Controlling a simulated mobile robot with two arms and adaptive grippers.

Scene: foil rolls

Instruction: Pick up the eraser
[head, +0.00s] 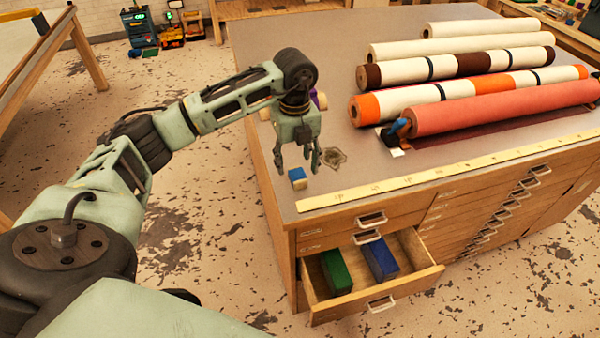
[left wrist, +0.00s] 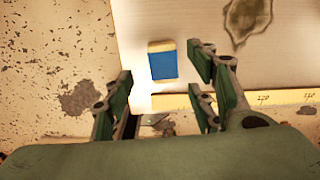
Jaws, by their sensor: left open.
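The eraser (head: 298,178) is a small block with a blue sleeve and a pale end. It lies on the grey tabletop near its left front corner. In the left wrist view the eraser (left wrist: 163,62) lies beyond the fingertips, roughly midway between them. My left gripper (head: 297,160) is open and points down above the tabletop, close to the eraser. Its fingers (left wrist: 160,85) also show spread in the left wrist view, with nothing between them at their tips. My right gripper is not in view.
A yellow ruler (head: 440,172) lies along the table's front edge. Several rolls, including a red one (head: 500,107), lie at the back right. An open drawer (head: 425,275) holds a green block (head: 336,272) and a blue block (head: 380,258). A dark stain (head: 334,158) marks the tabletop.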

